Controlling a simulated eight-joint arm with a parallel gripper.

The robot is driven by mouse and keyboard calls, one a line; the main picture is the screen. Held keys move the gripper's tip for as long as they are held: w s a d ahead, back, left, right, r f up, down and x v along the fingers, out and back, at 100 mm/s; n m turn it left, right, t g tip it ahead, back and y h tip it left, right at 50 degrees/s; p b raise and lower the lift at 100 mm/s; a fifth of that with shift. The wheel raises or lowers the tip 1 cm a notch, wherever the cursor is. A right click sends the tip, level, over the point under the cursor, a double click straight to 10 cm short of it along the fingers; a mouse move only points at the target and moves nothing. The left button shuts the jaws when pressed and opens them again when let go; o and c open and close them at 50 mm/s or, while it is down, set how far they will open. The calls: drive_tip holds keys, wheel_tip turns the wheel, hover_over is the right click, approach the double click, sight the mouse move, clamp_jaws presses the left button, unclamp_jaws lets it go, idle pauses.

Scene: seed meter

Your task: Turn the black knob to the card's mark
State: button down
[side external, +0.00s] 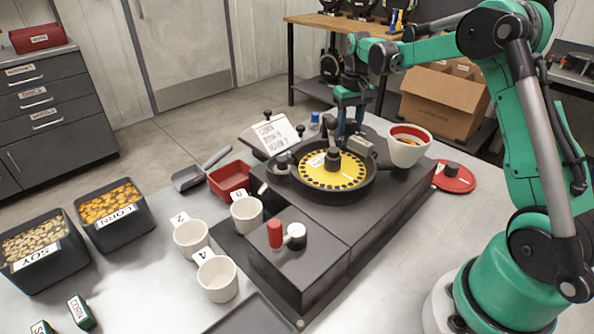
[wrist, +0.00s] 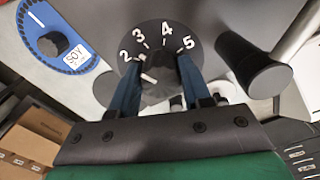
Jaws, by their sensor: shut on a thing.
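The black knob (wrist: 165,79) sits on a dark round dial (wrist: 152,38) with white figures 2, 3, 4 and 5 in the wrist view. A short white line on the knob points left, below the 2; its exact reading is hard to tell. My gripper (wrist: 163,78) is shut on the knob, with one blue finger on each side. In the side view my gripper (side external: 348,125) reaches down behind the yellow seed plate, and the knob is hidden there. The white card (side external: 275,136) stands tilted at the machine's back left; its top line reads CORN, and its mark is too small to read surely.
The yellow seed plate (side external: 332,171) lies in a black pan. A white cup (side external: 408,146) stands close to my gripper's right. A blue SOY disc (wrist: 52,38) and a black cylindrical handle (wrist: 254,68) flank the knob. Mugs and seed bins stand at left.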

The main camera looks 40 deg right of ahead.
sight(350, 121)
drive_tip(key=shift+n, duration=1.6)
drive_tip(key=shift+c, duration=2)
unclamp_jaws()
drive_tip(key=shift+r, duration=2.8)
